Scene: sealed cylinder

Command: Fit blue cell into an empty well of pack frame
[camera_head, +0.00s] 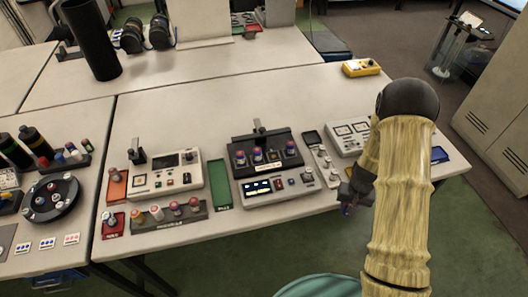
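The pack frame is most likely the black block (240,170) on top of a grey device near the table's front middle. A darker gap (274,156) between cells looks like an empty well. My gripper (347,206) is at the front edge of the table, right of the frame and apart from it. A small blue-purple piece shows at its fingertips, possibly the blue cell. My arm hides part of the gripper, and its finger opening is too small to tell.
A rack (165,222) with several cells lies at the front left. A green mat (219,184) lies left of the frame's device. White devices stand left (165,175) and right (347,137). A yellow meter (361,67) is at the back right. The table's back middle is clear.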

